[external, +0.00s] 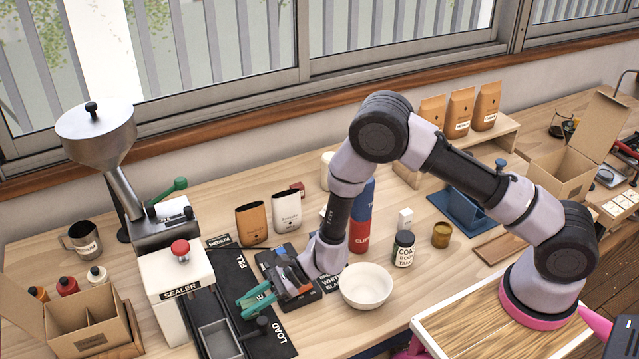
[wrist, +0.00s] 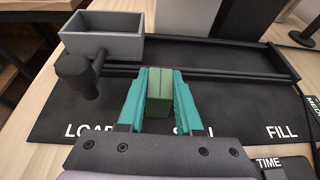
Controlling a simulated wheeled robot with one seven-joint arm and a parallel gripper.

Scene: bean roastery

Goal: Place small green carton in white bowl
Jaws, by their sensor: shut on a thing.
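The small green carton (wrist: 159,86) is upright between the two teal fingers of my gripper (wrist: 160,92) in the wrist view. The fingers press on it from both sides. In the external view my gripper (external: 252,302) is over the black LOAD/FILL mat, left of the white bowl, and the carton is mostly hidden by the fingers. The white bowl (external: 366,299) stands on the wooden table to the right of my gripper and looks empty. It is not in the wrist view.
The sealer (external: 180,285) with its grey tray stands left of my gripper. Behind the bowl are a red and blue bottle (external: 360,225), a dark labelled jar (external: 403,249) and a gold tin (external: 441,235). Two coffee bags (external: 252,224) stand farther back. A cardboard box (external: 85,330) is front left.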

